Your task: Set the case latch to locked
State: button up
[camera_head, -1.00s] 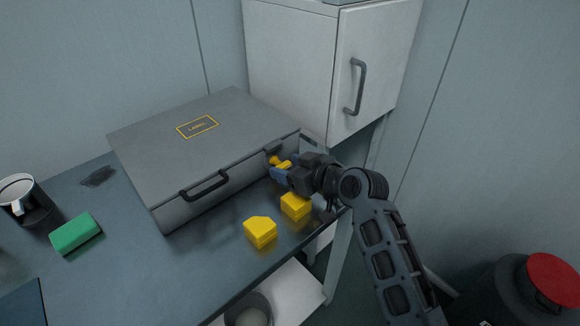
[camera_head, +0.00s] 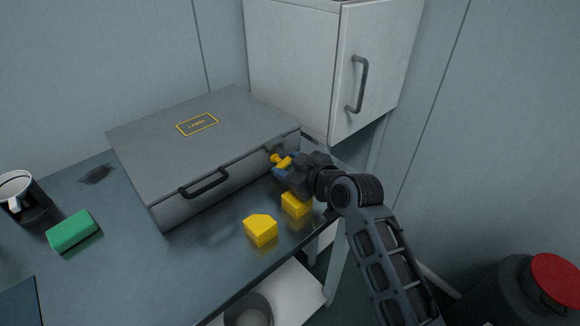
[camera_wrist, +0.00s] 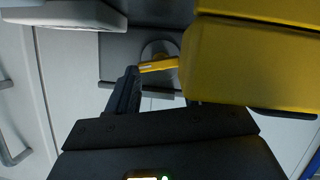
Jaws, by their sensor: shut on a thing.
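The grey case (camera_head: 165,150) lies closed on the table, with its label on top and a dark handle on the front. Its yellow latch (camera_head: 280,160) is at the right end of the front face. My gripper (camera_head: 284,167) is shut on the latch's yellow lever, coming from the right. In the wrist view the lever (camera_wrist: 158,65) shows as a short yellow bar beside a dark finger (camera_wrist: 125,92), in front of a round grey mount. The fingers partly hide the latch, and I cannot read a lock mark.
Two yellow blocks, one in front (camera_head: 260,230) and one just below my gripper (camera_head: 296,205), stand on the table. A green block (camera_head: 72,231) and a mug (camera_head: 22,197) are at left. A wall cabinet (camera_head: 300,70) hangs close behind the gripper.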

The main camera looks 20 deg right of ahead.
jog(key=o, duration=1)
jog(key=shift+o, duration=0.2)
jog(key=shift+v, duration=3.95)
